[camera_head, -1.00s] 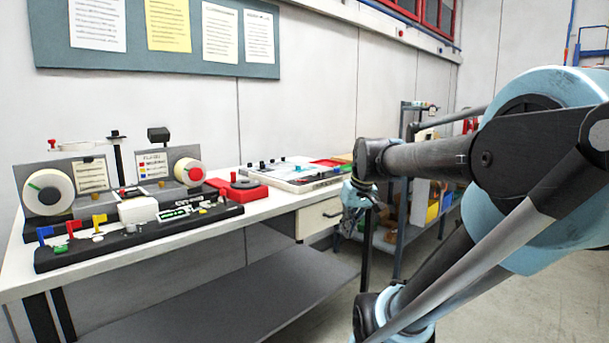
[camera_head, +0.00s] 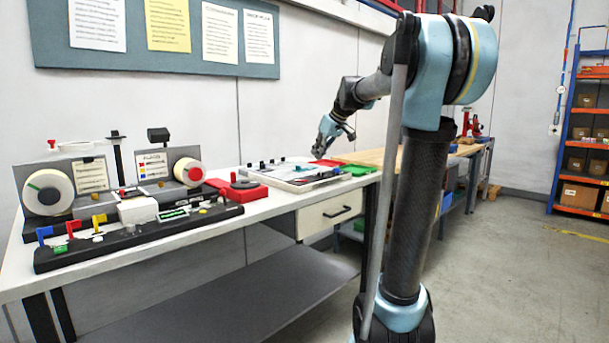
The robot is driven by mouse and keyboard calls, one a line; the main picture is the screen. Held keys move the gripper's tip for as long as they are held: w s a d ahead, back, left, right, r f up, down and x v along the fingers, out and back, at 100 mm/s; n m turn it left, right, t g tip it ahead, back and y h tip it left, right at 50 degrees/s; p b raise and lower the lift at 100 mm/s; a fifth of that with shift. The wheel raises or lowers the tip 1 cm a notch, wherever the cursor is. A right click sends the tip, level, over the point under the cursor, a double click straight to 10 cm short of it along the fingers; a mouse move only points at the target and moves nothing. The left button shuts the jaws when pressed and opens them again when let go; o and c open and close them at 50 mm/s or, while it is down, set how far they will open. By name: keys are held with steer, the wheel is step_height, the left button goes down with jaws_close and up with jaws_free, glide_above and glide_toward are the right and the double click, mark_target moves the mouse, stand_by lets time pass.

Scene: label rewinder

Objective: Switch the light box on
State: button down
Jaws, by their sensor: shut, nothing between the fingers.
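A flat white box (camera_head: 291,187), which looks like the light box, lies on the right part of the white bench top. Several dark knobs stand along its back edge, and papers or small parts lie on its top. Its switch cannot be made out at this size. My gripper (camera_head: 318,155) is shut and empty. It hangs tilted down over the right back part of the box. Whether its tips touch anything cannot be told.
A label rewinder (camera_head: 120,225) with two rolls and coloured flags stands on the left of the bench (camera_head: 270,208). A red unit (camera_head: 240,192) sits between it and the box. A red tray (camera_head: 328,162) and a green tray (camera_head: 358,171) lie to the right.

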steer(key=shift+n+y, duration=0.3)
steer(key=shift+n, duration=0.1)
steer(key=w, duration=0.1)
steer(key=w+r, duration=0.1)
steer(key=w, duration=0.1)
steer(key=w+a+r, duration=0.1)
steer(key=shift+w+r, duration=0.15)
steer(key=shift+w, duration=0.1)
glide_above(302, 180)
steer(key=f, duration=0.8)
steer(key=shift+d, duration=0.35)
step_height(302, 180, down, 2)
steer(key=shift+d+f, duration=0.1)
steer(key=shift+d, duration=0.05)
steer(key=shift+s+f, duration=0.15)
steer(key=shift+f, duration=0.7)
